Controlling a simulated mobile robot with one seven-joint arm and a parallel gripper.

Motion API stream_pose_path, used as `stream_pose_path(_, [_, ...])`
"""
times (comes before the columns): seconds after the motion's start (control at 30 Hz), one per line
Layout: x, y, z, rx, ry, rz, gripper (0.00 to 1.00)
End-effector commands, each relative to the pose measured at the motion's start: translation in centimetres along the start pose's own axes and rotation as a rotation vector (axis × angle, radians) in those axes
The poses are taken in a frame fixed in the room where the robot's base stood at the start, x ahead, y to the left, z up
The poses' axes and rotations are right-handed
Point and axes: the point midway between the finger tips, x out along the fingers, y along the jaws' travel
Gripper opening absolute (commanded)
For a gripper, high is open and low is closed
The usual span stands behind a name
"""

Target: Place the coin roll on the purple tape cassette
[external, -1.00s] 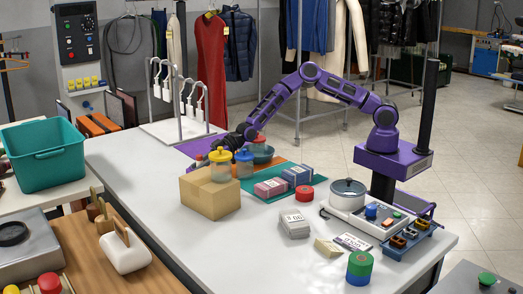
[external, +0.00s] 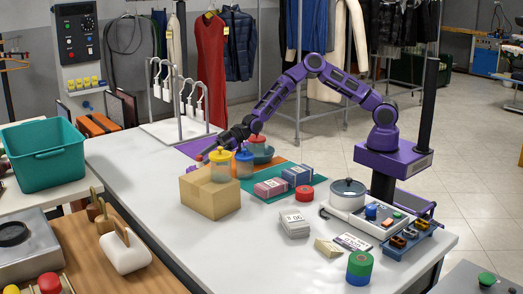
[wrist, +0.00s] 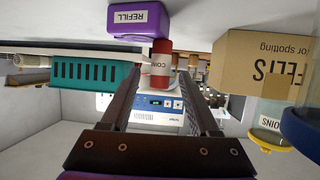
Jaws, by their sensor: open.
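The wrist view is upside down, with the tabletop at its top. In it, the red coin roll (wrist: 160,68) with a white label stands upright, and one end meets the purple tape cassette (wrist: 140,22) marked REFILL. The roll appears to rest on the cassette. My gripper (wrist: 162,82) is open, its fingers apart on either side of the view, with the roll beyond or between the tips. In the external view my gripper (external: 207,153) is low behind the jars at the table's far side. There the cassette and roll are mostly hidden, and I cannot pick them out.
A cardboard box (external: 208,197) stands close in front, with a yellow-lidded jar (external: 220,167) and a blue-lidded jar (external: 244,165) nearby. A red-lidded jar and bowl (external: 259,153) are just right of my gripper. A teal bin (external: 45,150) is at left.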

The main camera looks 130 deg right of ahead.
Motion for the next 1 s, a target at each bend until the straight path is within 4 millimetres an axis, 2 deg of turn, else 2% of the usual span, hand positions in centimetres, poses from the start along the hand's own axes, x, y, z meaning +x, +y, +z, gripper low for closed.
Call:
stream_pose_path(0.03, [-0.5, 0.0, -1.5, -0.003, 0.004, 0.001, 0.62])
stream_pose_path(0.1, [-1.0, 0.0, -2.6, -0.002, 0.003, 0.001, 0.62])
stream_pose_path(0.3, [-1.9, 0.0, -4.7, -0.002, 0.001, 0.000, 0.62])
stream_pose_path(0.87, [-2.0, -0.1, -5.1, -0.001, 0.001, -0.001, 0.62])
stream_pose_path(1.0, [-1.7, -0.8, -5.4, -0.022, -0.002, -0.002, 0.62])
